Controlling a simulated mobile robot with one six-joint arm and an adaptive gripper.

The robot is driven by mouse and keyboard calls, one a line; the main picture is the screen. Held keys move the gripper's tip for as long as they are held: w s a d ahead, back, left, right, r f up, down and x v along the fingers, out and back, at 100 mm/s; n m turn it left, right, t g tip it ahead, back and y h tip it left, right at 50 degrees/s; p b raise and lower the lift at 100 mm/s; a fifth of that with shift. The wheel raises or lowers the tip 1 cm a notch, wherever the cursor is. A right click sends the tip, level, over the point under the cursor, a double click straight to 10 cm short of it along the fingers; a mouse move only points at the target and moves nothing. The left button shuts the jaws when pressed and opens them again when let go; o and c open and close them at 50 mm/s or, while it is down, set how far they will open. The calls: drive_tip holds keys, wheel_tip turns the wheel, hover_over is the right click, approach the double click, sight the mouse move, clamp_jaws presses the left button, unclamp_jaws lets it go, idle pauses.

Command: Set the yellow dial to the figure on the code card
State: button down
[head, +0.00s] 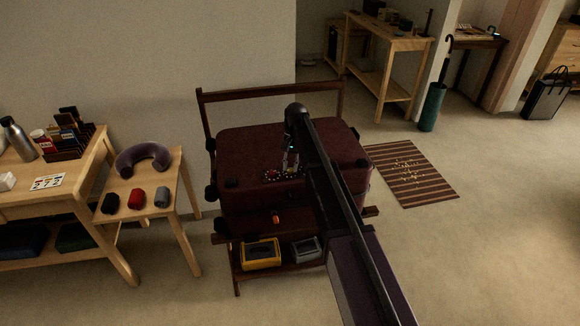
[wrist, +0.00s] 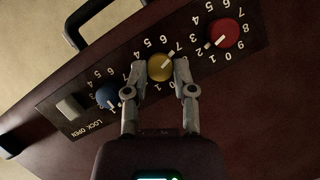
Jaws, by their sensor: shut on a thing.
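The yellow dial (wrist: 159,69) is the middle one of three on a dark panel (wrist: 62,127) with white figures. My gripper (wrist: 160,68) has one finger on each side of it and is shut on it. The dial's white mark points up and right, towards the 7 as far as I can tell. The blue dial (wrist: 108,96) is to its left and the red dial (wrist: 223,33) to its right. The code card (head: 47,182) lies on the left table and seems to read 2 7 2. In the head view my gripper (head: 290,164) is over the panel.
The dark red suitcase (head: 240,145) lies on a wooden rack (head: 270,92). A grey latch slider (wrist: 71,106) sits by the words LOCK OPEN. A stool (head: 178,180) with a neck pillow (head: 143,158) stands left. Floor is clear to the right, beyond a striped mat (head: 405,172).

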drive_tip(key=shift+s, duration=0.25)
drive_tip(key=shift+c, duration=2.2)
unclamp_jaws()
drive_tip(key=shift+w, duration=0.15)
